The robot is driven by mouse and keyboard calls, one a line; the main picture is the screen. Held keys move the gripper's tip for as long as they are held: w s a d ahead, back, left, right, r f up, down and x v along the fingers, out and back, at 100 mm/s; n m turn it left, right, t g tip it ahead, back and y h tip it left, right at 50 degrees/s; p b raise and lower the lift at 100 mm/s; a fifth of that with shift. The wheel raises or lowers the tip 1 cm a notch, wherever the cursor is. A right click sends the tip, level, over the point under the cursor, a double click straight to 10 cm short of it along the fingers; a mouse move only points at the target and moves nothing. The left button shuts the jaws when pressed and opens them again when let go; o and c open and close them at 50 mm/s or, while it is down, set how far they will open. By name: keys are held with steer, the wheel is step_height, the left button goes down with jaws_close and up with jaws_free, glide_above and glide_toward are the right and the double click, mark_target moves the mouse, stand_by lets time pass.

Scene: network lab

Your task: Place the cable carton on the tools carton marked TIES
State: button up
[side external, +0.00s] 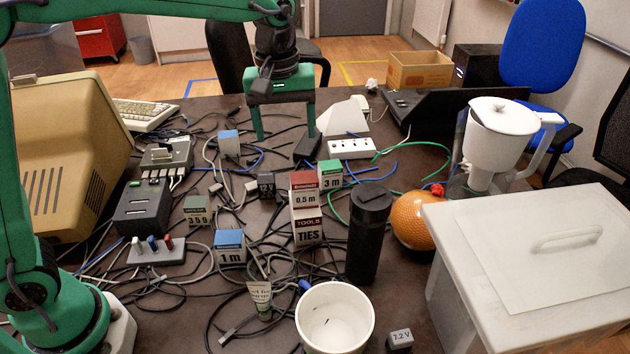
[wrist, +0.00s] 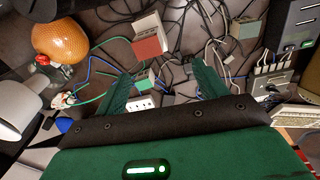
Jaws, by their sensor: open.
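A white carton with a red top, marked 0.5 m (side external: 305,199), appears to rest on the tools carton marked TIES (side external: 308,233), near the middle of the table. My gripper (side external: 284,136) is open and empty, fingers down, above the table behind the stack. Both fingers show in the wrist view (wrist: 163,82).
A black cylinder (side external: 368,235) stands close right of the stack. An orange ball (side external: 421,220), a pitcher (side external: 495,145) and a lidded white bin (side external: 540,260) fill the right side. A white cup (side external: 334,318) is in front. Loose cables, a 350 box (side external: 197,209) and a power strip (side external: 352,149) surround the cartons.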

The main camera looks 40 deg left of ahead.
steer(key=s+a+m+t, duration=0.2)
steer(key=s+a+m, duration=0.2)
steer(key=s, duration=0.6)
steer(key=s+a+m+t, duration=0.3)
steer(key=s+a, duration=0.4)
steer(key=s, duration=0.4)
steer(key=shift+s+a+m, duration=0.15)
steer(key=shift+m, duration=0.35)
